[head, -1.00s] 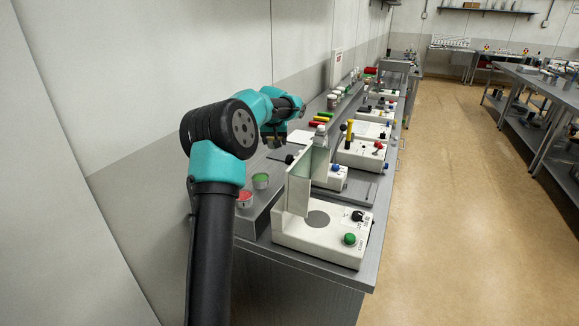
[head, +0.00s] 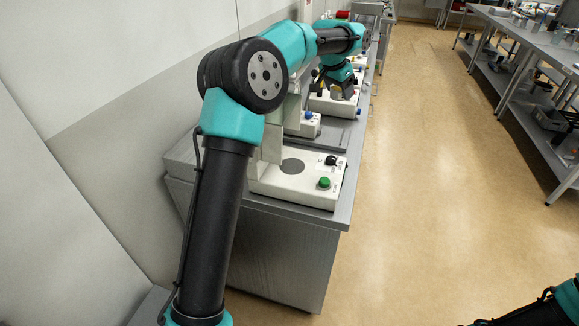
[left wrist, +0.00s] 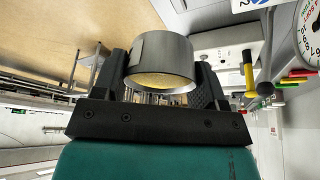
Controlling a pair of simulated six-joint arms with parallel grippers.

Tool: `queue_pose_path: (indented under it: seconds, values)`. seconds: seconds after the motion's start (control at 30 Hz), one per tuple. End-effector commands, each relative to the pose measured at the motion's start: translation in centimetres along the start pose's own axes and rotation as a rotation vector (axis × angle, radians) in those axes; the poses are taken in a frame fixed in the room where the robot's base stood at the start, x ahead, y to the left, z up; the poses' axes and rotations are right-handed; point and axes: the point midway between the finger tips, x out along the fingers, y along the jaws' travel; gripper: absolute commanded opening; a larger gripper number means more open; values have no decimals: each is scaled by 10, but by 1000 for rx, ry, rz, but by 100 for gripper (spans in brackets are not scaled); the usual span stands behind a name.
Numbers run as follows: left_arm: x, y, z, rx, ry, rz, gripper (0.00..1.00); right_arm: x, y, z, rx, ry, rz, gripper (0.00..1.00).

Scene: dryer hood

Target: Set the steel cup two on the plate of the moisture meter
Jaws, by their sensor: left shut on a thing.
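A steel cup (left wrist: 160,58) with a yellowish inside and a blank-looking patch on its side shows in the left wrist view; I cannot read a number on it. My left gripper (left wrist: 162,80) is shut on it, one dark finger on each side. In the head view my left gripper (head: 338,88) is over the bench, beyond the nearest white device, and the cup cannot be made out. That device (head: 310,192), apparently the moisture meter, has a bare round grey plate (head: 292,166) and a green knob. My left arm hides its left side. My right gripper is out of view.
A smaller white device with a blue knob (head: 308,115) stands just behind the meter, with other devices farther along the bench. A yellow-and-black upright item (left wrist: 248,75) shows at right in the left wrist view. The floor aisle (head: 430,180) is clear.

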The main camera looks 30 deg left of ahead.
Motion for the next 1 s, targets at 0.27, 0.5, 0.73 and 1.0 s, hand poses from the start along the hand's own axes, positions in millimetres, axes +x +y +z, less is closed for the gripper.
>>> queue_pose_path:
  seconds: [0.27, 0.5, 0.73, 1.0]
  values:
    - [54, 102, -17, 20, -5, 8, 37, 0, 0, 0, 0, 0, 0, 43]
    - [100, 168, -7, -76, -4, -31, 37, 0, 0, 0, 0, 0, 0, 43]
    - [128, 203, 8, -186, -3, -78, 37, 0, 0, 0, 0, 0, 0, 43]
    - [147, 226, 26, -338, -2, -141, 37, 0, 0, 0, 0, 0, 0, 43]
